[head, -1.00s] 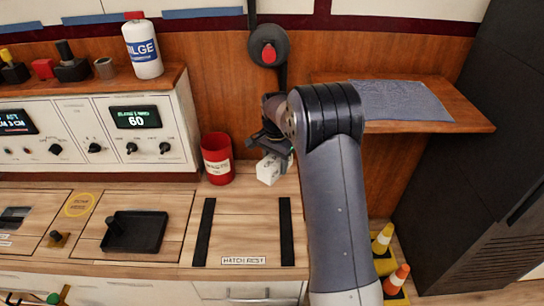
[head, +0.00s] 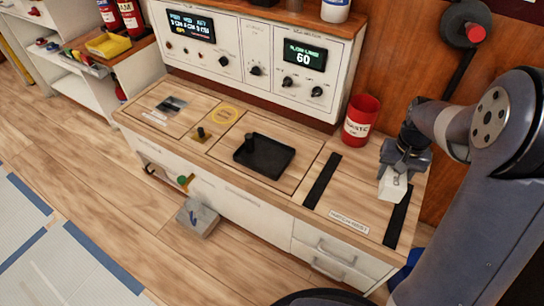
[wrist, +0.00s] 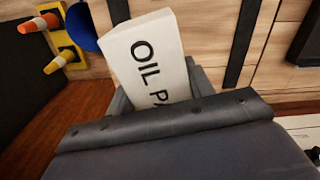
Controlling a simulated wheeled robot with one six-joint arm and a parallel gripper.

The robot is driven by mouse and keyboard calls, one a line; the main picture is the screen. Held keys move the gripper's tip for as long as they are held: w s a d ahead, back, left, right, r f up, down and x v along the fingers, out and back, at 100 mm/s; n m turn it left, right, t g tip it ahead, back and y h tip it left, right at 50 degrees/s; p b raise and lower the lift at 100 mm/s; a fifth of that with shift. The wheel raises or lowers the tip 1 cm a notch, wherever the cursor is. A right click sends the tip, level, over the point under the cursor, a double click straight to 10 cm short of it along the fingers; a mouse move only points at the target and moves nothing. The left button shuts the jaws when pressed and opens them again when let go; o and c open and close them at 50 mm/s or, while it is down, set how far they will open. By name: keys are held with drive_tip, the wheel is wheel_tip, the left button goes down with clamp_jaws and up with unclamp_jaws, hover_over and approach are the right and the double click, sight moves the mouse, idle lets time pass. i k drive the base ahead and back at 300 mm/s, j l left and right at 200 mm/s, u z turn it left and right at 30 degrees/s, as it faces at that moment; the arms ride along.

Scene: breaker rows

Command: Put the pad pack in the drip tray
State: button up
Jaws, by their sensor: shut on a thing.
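The pad pack (head: 393,185) is a white block with dark lettering. In the wrist view the white pack (wrist: 150,58) reads "OIL PA" and sticks out from between the jaws. My gripper (head: 402,165) is shut on it and holds it over the right end of the counter, by the right black strip. The drip tray (head: 264,157) is a black, shallow, square tray on the counter, left of the gripper.
A red waste bin (head: 361,120) stands at the back, between tray and gripper. Two black strips, the left one (head: 321,181) nearer the tray, flank the hatch rest label (head: 349,221). The control panel (head: 250,62) rises behind the tray.

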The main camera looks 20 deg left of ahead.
sight(270, 159)
drive_tip(key=i+j, duration=0.1)
drive_tip(key=j, duration=0.3)
drive_tip(key=j+u, duration=0.1)
drive_tip(key=j, duration=0.3)
drive_tip(key=i+j, duration=0.15)
drive_tip(key=j, duration=0.25)
drive_tip(key=i+j+u, duration=0.1)
drive_tip(key=j, duration=0.3)
